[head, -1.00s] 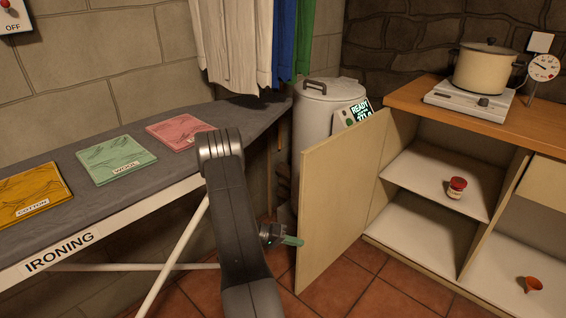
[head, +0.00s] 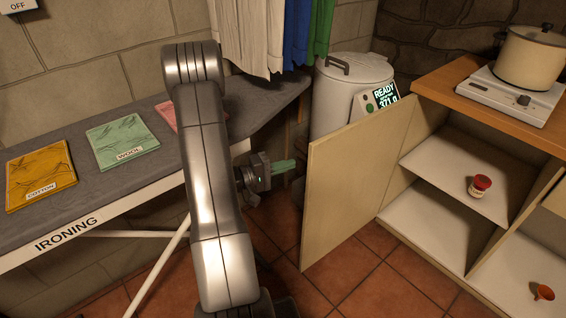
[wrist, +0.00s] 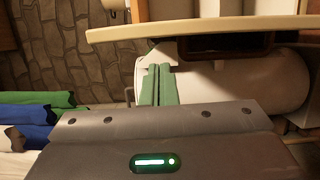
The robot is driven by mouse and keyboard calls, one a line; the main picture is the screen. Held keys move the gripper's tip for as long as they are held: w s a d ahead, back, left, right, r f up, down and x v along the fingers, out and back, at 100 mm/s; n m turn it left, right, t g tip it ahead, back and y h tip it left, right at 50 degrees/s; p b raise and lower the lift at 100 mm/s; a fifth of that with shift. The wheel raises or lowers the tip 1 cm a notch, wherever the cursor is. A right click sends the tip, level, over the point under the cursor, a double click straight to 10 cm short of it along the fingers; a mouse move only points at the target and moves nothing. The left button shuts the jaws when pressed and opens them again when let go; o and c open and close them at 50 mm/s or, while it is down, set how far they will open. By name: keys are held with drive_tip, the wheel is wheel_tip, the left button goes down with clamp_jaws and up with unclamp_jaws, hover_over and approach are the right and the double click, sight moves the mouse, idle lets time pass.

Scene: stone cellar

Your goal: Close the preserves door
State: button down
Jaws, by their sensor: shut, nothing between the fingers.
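The preserves door (head: 341,196) is a pale wooden panel standing wide open on the left of the cupboard, swung out toward me. In the wrist view the door's edge (wrist: 200,29) runs across the top. My gripper (head: 285,166) is to the left of the door, at about the height of its upper part, with green fingers pointing right. The fingers also show in the wrist view (wrist: 158,84), close together and empty. They look apart from the door. Inside the cupboard, a small red-lidded jar (head: 480,186) stands on the upper shelf (head: 440,165).
The ironing board (head: 70,165) with coloured cloths lies left of my arm. A white cylindrical boiler (head: 345,90) stands behind the door. A pot (head: 530,58) on a hotplate sits on the counter (head: 445,85). Tiled floor is open before the cupboard.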

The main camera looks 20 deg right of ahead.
sight(310, 159)
drive_tip(key=d, duration=0.7)
drive_tip(key=shift+w+d, duration=0.4)
